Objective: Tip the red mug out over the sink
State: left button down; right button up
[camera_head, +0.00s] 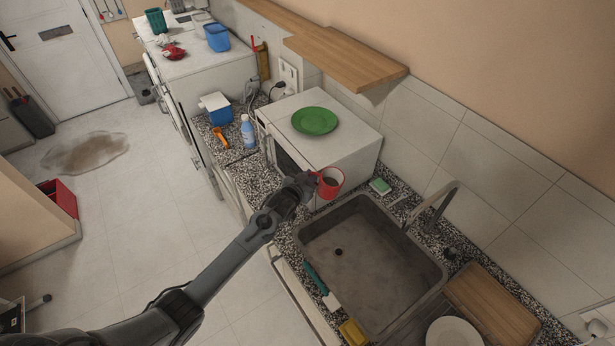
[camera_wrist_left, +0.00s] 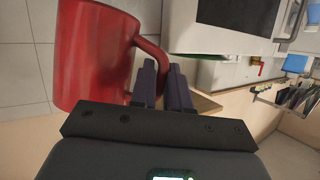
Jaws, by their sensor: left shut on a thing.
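The red mug (camera_head: 331,184) is held upright by my left gripper (camera_head: 310,183), near the far left corner of the sink. Something dark shows inside the mug. In the left wrist view the red mug (camera_wrist_left: 92,55) fills the upper left, and the fingers of the left gripper (camera_wrist_left: 163,85) are closed on its handle. The grey sink (camera_head: 425,262) is set in the speckled counter. Its basin looks empty, with a dark drain near the middle left. My right gripper is not in view.
A white microwave (camera_head: 345,158) with a green plate (camera_head: 315,121) on top stands just behind the mug. The tap (camera_head: 441,203) rises at the sink's right edge. A green-and-white brush (camera_head: 322,285) and a yellow sponge (camera_head: 353,333) lie along the near rim. A wooden board (camera_head: 492,305) lies at right.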

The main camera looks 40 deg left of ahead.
aim_at(324, 197)
pick_arm(q)
jog(key=shift+m+t+y, duration=0.3)
jog(key=shift+m, duration=0.3)
jog(key=shift+s+d+f+b, duration=0.15)
jog(key=shift+s+d, duration=0.05)
jog(key=shift+d, duration=0.95)
jog(key=shift+s+d+f+b, duration=0.1)
jog(key=shift+s+d+b, duration=0.1)
jog(key=shift+d, duration=0.9)
jog(key=shift+s+d+f+b, duration=0.15)
jog(key=shift+s+d, duration=0.05)
jog(key=shift+d, duration=0.95)
jog(key=shift+f+b, duration=2.05)
jog(key=shift+f, duration=0.05)
jog(key=shift+f+m+b, duration=0.7)
jog(key=shift+f+b, duration=6.15)
jog(key=shift+f, duration=0.15)
jog(key=s+d+r+m+t+y+b, duration=0.1)
jog(key=d+r+m+t, duration=0.5)
jog(key=m, duration=0.7)
jog(key=shift+s+d+r+m+t+b, duration=0.2)
jog(key=shift+s+d+m+t+b, duration=0.1)
jog(key=shift+d, duration=0.65)
